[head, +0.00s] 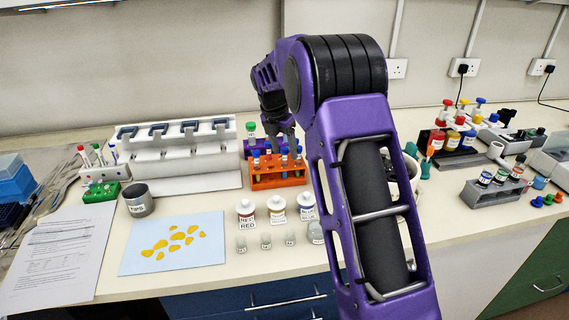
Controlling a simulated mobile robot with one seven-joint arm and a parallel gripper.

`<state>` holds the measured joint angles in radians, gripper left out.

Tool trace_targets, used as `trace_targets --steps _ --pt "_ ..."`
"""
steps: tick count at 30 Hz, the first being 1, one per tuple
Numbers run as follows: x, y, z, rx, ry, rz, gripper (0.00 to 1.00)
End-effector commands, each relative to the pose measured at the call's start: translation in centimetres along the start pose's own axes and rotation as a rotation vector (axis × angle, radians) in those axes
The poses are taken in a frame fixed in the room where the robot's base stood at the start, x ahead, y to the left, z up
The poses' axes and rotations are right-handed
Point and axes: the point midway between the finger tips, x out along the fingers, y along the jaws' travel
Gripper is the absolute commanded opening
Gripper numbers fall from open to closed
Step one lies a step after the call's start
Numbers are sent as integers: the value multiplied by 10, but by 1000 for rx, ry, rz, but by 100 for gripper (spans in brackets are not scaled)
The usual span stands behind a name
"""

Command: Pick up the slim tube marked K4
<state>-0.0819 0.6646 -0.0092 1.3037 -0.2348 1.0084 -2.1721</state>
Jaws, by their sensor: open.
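Slim capped tubes (268,162) stand in an orange rack (280,183) in the middle of the bench. Several have blue caps. A tube with a green cap (250,128) stands taller behind them, at a purple-blue rack (247,150). More slim tubes with red, white and green caps (98,155) stand at the left. No K4 mark is readable at this size, so I cannot tell which tube bears it. My gripper (284,140) points down over the back of the orange rack, open. Its fingertips are small and partly lost among the caps, and I cannot tell whether they touch a tube.
A white pipette stand (180,150) is left of the rack. Bottles (246,212) and small glass vials (266,241) stand in front. A blue sheet with yellow pieces (140,235) lies at front left. My arm hides the bench right of the rack.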

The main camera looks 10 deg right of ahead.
Motion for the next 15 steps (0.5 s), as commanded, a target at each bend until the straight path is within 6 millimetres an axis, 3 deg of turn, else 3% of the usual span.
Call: trace_targets --steps 10,15 --pt "8 0 1 0 -2 1 61" --pt "8 0 1 0 -2 1 30"
